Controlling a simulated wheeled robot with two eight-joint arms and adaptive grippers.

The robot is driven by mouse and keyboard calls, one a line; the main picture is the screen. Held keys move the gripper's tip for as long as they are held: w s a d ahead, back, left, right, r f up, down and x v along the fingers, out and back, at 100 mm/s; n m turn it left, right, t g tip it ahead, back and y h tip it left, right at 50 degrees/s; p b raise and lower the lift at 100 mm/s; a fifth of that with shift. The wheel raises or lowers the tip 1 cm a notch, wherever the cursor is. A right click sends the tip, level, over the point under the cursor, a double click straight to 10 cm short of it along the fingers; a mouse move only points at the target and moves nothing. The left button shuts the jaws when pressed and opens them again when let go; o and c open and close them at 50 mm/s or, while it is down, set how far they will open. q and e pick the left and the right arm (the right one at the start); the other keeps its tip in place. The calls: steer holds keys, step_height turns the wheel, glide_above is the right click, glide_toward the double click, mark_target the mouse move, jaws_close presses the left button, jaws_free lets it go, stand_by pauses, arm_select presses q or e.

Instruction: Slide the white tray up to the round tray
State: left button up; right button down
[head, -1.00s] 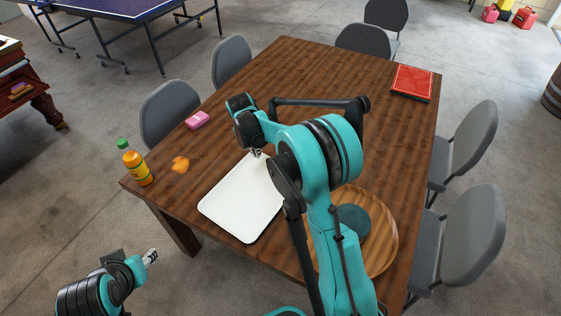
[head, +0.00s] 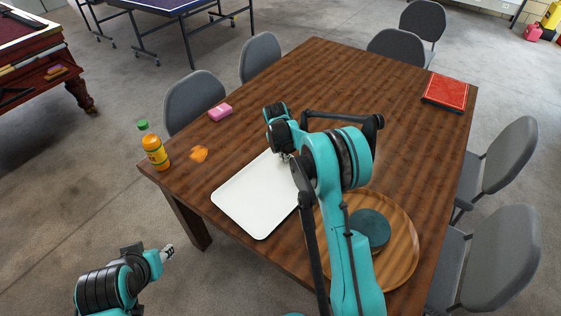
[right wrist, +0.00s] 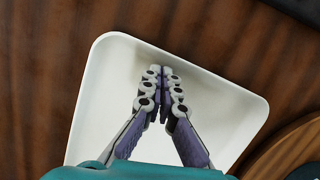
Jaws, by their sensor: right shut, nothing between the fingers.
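The white tray (head: 250,200) lies on the wooden table, a shallow rectangle with a raised rim; it also shows in the right wrist view (right wrist: 100,100). The round wooden tray (head: 404,250) lies to its right, partly behind my right arm; its edge shows at lower right in the wrist view (right wrist: 285,155). The gap between the trays is mostly hidden in the head view. My right gripper (head: 286,157) is shut and empty. In the wrist view its fingertips (right wrist: 166,74) appear over the white tray's floor near the far rim; contact is unclear. My left gripper (head: 169,252) is off the table, at lower left.
A dark teal disc (head: 370,229) sits on the round tray. A red book-like item (head: 446,91) lies at the far right. Grey chairs surround the table.

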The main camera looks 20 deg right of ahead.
steer(key=shift+w+d, duration=0.2)
steer(key=shift+w, duration=0.05)
steer(key=shift+w+d+r, duration=0.1)
steer(key=shift+w+d, duration=0.5)
steer(key=shift+d, duration=0.15)
steer(key=shift+a, duration=0.2)
